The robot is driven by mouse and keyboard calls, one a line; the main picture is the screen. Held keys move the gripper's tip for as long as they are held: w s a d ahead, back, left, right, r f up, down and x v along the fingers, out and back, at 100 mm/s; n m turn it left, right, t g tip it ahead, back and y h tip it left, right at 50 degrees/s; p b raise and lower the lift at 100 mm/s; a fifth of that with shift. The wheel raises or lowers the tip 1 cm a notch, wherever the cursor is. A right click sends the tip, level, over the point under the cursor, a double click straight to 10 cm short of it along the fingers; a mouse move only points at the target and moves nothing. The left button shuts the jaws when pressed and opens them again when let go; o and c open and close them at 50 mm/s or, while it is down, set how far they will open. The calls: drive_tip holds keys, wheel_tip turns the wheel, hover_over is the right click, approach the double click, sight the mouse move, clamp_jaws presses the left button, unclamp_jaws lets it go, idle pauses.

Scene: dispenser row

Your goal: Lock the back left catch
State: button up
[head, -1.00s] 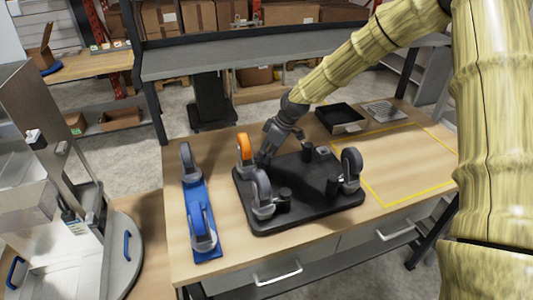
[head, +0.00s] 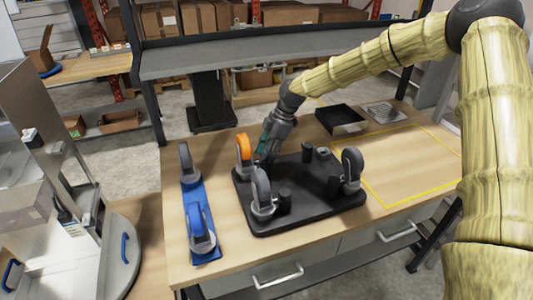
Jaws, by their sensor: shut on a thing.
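A black base plate (head: 300,218) lies on the wooden table. An orange caster wheel (head: 243,149) stands at its back left corner, with grey wheels at the front left (head: 261,190) and right (head: 352,166). Black posts rise from the plate, one at the back right (head: 307,152). My gripper (head: 266,157) points down at the back left, just right of the orange wheel, with a teal part showing on it. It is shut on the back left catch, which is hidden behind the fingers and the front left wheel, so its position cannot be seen.
A blue tray (head: 196,192) with two grey casters lies left of the plate. A black bin (head: 341,119) and a grey grate (head: 384,111) stand at the back right. The yellow-outlined area (head: 410,160) is clear. A grey shelf (head: 240,62) runs behind the table.

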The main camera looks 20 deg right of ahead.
idle(0.4)
drive_tip(key=o, duration=0.7)
drive_tip(key=shift+o, duration=0.2)
drive_tip(key=shift+r, duration=0.1)
drive_tip(key=v, duration=1.1)
drive_tip(key=shift+d+r, duration=0.3)
